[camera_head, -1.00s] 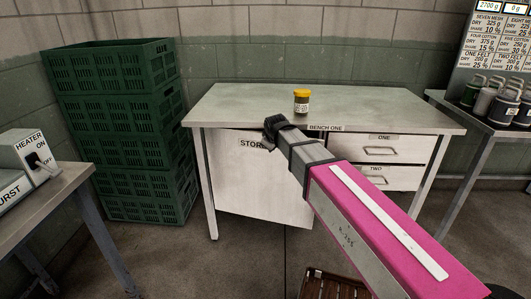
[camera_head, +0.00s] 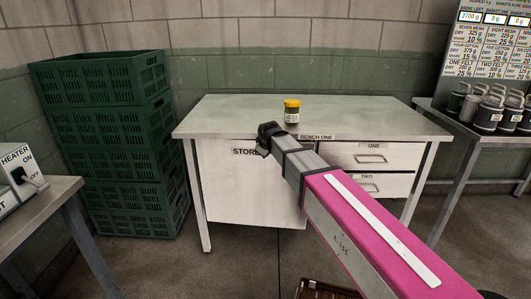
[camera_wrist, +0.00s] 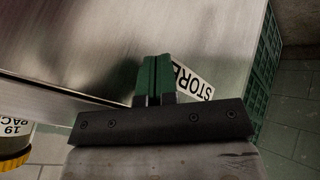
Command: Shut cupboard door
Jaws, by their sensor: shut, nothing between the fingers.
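The cupboard door (camera_head: 250,190) is a pale panel at the left of the bench's front, marked STORE. It looks close to flush with the bench front, but I cannot tell whether a small gap remains. My gripper (camera_head: 265,136) is at the door's upper part, just right of the STORE label (camera_head: 245,151). Its fingers are shut and empty. In the wrist view the green fingertips (camera_wrist: 155,78) are beside the STORE label (camera_wrist: 193,82); whether they touch the door is unclear. My arm hides the door's upper right edge.
The bench top (camera_head: 350,115) holds a yellow-lidded jar (camera_head: 292,111). Drawers (camera_head: 370,160) are right of the door. Green crates (camera_head: 110,150) are stacked at left. A heater table (camera_head: 45,205) stands front left, and a side table with canisters (camera_head: 485,110) at right.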

